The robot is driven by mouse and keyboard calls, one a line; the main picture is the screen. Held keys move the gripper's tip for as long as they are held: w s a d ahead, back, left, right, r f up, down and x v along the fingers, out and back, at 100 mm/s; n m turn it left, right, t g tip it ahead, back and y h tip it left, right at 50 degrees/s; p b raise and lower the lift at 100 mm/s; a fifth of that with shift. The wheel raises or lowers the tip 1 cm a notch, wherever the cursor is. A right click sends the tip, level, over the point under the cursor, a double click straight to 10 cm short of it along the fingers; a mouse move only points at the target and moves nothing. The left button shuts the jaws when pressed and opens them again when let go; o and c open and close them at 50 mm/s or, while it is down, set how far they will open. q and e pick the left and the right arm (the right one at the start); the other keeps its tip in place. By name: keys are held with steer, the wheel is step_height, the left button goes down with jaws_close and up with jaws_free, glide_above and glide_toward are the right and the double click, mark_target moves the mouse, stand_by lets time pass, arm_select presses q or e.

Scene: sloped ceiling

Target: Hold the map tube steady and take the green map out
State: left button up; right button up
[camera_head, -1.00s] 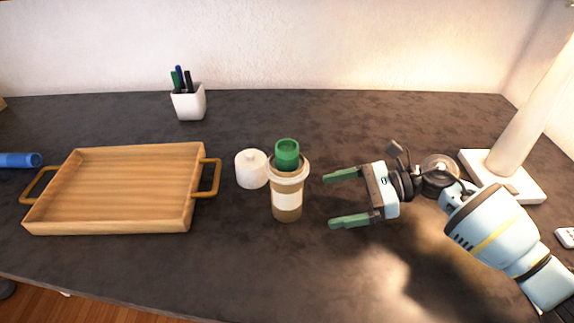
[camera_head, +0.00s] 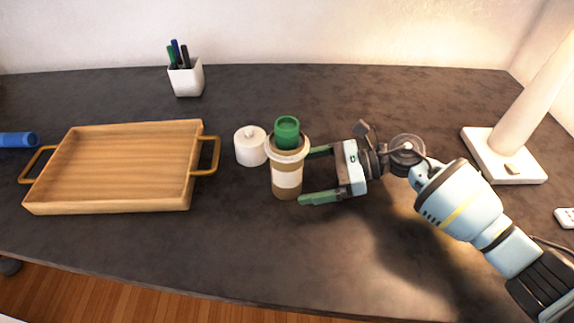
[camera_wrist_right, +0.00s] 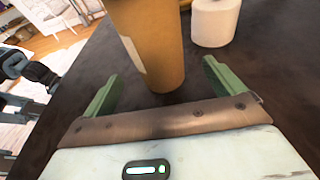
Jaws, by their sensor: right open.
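The map tube (camera_head: 287,178) stands upright on the dark table, brown with a white band and a pale rim. The rolled green map (camera_head: 287,133) sticks out of its top. My right gripper (camera_head: 306,175) is open, just right of the tube, with its green fingers pointing at it. In the right wrist view the tube (camera_wrist_right: 155,50) stands ahead between the lines of the two fingertips (camera_wrist_right: 158,75), with gaps on both sides; its top is cut off. My left gripper is not in view.
A white lidded jar (camera_head: 250,149) stands close behind and left of the tube. A wooden tray (camera_head: 193,175) lies left, a blue cylinder (camera_head: 15,139) beyond it. A pen cup (camera_head: 186,78) stands at the back, a lamp base (camera_head: 490,160) at right. The table front is clear.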

mark_target(293, 179)
steer(key=shift+b+x, duration=0.65)
steer(key=shift+x, duration=1.4)
steer(key=c, duration=1.1)
steer(key=shift+o, duration=0.2)
